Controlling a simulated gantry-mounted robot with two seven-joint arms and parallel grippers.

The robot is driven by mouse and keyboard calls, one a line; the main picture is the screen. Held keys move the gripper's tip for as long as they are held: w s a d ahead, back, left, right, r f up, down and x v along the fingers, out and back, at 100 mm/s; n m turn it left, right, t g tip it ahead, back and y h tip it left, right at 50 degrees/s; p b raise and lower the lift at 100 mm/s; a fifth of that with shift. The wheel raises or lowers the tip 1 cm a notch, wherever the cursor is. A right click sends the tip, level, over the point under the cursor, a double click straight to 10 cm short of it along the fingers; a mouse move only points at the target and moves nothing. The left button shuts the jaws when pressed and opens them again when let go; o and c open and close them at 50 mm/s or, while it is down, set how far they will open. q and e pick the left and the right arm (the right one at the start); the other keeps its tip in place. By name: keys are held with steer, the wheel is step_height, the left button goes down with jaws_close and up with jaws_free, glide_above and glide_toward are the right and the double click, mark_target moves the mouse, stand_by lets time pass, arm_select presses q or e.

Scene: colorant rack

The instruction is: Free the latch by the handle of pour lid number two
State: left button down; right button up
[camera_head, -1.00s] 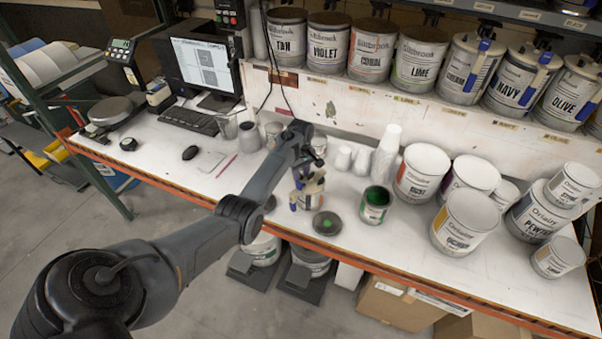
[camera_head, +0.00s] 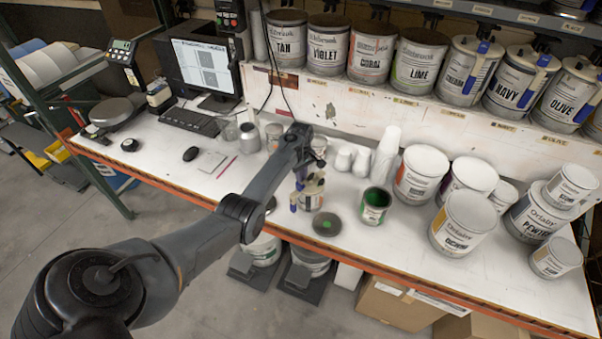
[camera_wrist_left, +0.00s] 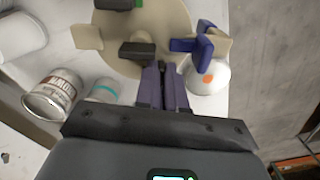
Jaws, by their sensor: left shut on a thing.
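A cream pour lid (camera_head: 314,188) sits on a small can (camera_head: 311,202) near the table's front edge. In the left wrist view the lid (camera_wrist_left: 165,25) is a round plate with tabs, a dark block (camera_wrist_left: 137,50) and a blue latch piece (camera_wrist_left: 200,45) at its right rim. The blue piece also shows in the head view (camera_head: 293,207). My left gripper (camera_wrist_left: 163,70) has its fingers nearly together at the lid's near edge, shut on a part of the lid, seemingly its handle. The held part is mostly hidden between the fingers. My right gripper is out of view.
A dark round lid with a green spot (camera_head: 327,224) and an open can of green paint (camera_head: 375,207) stand just right of the can. White paint cans fill the table's right. Stacked white cups (camera_head: 385,155) stand behind. The keyboard (camera_head: 192,121) and mouse (camera_head: 190,154) lie to the left.

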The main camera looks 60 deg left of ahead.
arm_select(q)
steer(key=c, duration=1.2)
jaws_free()
steer(key=shift+r, duration=0.1)
step_height(320, 180, up, 11)
steer(key=shift+f+b, duration=0.2)
steer(key=shift+b, duration=0.25)
